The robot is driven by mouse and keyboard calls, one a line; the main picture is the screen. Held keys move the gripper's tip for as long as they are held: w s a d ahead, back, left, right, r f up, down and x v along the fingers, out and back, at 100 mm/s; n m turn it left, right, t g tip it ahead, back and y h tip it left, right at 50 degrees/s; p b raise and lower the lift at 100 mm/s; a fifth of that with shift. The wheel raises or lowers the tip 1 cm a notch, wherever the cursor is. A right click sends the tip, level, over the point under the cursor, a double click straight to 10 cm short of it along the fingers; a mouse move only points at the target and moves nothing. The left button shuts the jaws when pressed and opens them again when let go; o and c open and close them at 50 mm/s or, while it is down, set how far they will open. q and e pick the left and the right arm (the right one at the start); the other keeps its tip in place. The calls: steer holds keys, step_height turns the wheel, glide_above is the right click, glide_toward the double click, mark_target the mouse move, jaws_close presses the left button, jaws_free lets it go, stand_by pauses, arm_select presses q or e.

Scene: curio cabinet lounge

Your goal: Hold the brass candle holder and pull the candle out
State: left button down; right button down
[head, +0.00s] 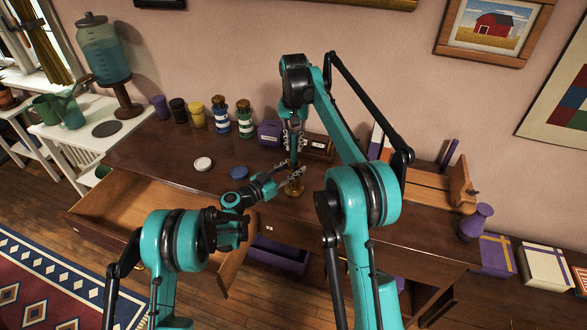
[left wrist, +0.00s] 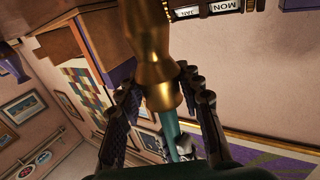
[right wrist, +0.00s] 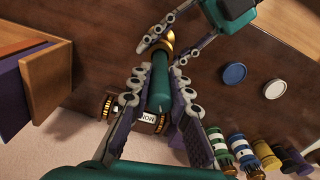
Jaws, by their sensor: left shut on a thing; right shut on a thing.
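The brass candle holder (head: 295,188) stands on the dark wooden cabinet top. My left gripper (head: 290,179) reaches it from the left and is shut on it; in the left wrist view the brass body (left wrist: 153,60) lies between the fingers. The teal candle (head: 293,157) is upright above the holder. It also shows in the left wrist view (left wrist: 176,135), its lower end at the holder's cup; how deep it sits is hidden. My right gripper (head: 293,138) comes from above and is shut on the candle (right wrist: 159,82).
A calendar block (head: 318,147) and a purple box (head: 269,133) stand close behind the holder. A white lid (head: 203,163) and a blue lid (head: 238,172) lie to the left. A drawer (head: 125,205) is open at the front. A purple vase (head: 477,221) stands at right.

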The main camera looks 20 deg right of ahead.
steer(key=shift+r, duration=0.65)
steer(key=shift+r, duration=2.8)
arm_select(q)
steer(key=c, duration=1.4)
jaws_free()
steer(key=shift+c, duration=0.2)
steer(key=o, duration=0.5)
steer(key=shift+w+f, duration=0.1)
arm_select(e)
steer(key=shift+w+f, duration=0.1)
